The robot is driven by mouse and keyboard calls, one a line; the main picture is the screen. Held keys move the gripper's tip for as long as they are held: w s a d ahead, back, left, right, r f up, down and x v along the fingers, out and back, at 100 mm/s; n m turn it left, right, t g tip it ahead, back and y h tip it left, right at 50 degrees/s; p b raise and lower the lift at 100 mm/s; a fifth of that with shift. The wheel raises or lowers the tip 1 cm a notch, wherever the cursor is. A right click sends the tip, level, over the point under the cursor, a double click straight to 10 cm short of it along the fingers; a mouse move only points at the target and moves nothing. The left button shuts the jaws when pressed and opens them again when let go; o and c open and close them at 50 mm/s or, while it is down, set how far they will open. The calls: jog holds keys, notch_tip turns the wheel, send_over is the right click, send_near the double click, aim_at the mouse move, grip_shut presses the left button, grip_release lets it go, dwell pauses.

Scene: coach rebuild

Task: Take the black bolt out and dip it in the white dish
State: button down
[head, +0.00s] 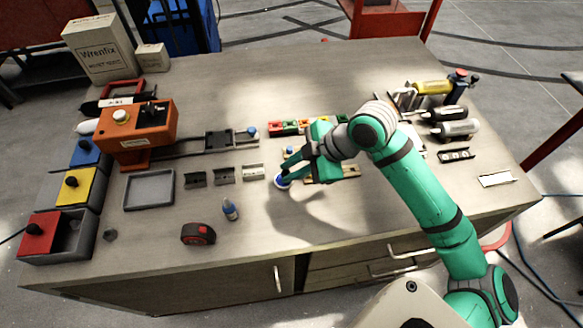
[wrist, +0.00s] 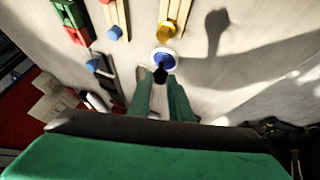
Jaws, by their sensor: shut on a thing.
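My gripper (wrist: 160,82) is shut on the black bolt (wrist: 160,75), whose dark end shows between the fingertips in the wrist view. The round white dish (wrist: 152,55) with blue inside lies just beyond the bolt, and the bolt overlaps its near edge in the picture. I cannot tell whether the bolt touches the blue. In the head view my gripper (head: 293,172) reaches down from the right to the white dish (head: 277,184) near the front middle of the bench. The bolt is too small to make out there.
Wooden holders (head: 347,169) stand close behind and right of the dish. A small blue-tipped bottle (head: 230,210) and a tape measure (head: 198,233) are left of the dish. Screwdrivers (head: 458,129) lie at the right.

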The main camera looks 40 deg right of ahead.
jog(key=shift+f, duration=0.4)
dwell(1.1)
notch_tip(320, 180, up, 7)
dwell(1.0)
jog(key=shift+s, duration=0.1)
